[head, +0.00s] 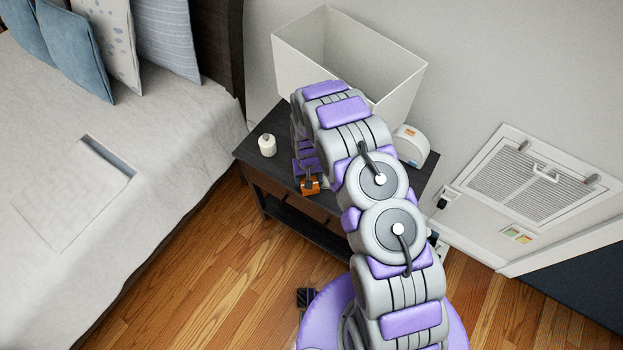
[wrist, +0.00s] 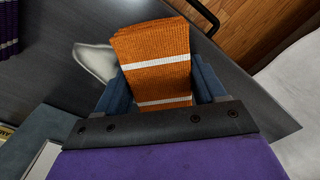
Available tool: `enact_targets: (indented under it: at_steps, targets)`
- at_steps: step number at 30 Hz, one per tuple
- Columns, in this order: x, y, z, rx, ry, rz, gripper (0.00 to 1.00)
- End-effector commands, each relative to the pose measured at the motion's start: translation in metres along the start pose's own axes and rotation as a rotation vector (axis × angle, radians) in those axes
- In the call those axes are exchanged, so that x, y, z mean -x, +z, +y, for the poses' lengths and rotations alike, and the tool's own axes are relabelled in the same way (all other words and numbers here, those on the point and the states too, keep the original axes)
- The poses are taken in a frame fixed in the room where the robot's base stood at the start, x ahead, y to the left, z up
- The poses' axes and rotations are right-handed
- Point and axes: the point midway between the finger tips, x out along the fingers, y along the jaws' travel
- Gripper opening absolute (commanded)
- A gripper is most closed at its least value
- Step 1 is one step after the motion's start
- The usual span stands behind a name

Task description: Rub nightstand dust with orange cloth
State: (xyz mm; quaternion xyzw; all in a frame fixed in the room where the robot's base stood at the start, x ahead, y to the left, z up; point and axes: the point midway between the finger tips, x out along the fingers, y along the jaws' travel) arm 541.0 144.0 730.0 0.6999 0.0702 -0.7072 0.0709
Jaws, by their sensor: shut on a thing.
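The orange cloth (wrist: 152,50) has white stripes and stands out between the blue fingers of my gripper (wrist: 162,85), which is shut on it. In the head view the cloth is a small orange patch (head: 310,187) at the front edge of the dark nightstand (head: 262,168), below my gripper (head: 308,178). A pale grey patch (wrist: 96,60), which looks like dust, lies on the nightstand top just left of the cloth in the wrist view; the cloth seems to cover part of it. I cannot tell whether the cloth touches the top.
A small white jar (head: 267,145) stands on the nightstand's left side. A large white open-topped box shape (head: 300,45) rises at the back, and a white rounded device (head: 412,145) stands at the right. The bed (head: 180,120) is close on the left; wood floor (head: 200,270) lies in front.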

Motion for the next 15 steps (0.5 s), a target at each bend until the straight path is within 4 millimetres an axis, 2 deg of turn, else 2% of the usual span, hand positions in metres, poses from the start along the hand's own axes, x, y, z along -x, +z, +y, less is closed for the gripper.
enact_targets:
  at_steps: [7,15]
  targets:
    - [0.0,-0.011,-0.009,-0.001,0.0,0.005,0.46]
    - [0.001,-0.02,0.001,-0.001,-0.001,0.003,0.46]
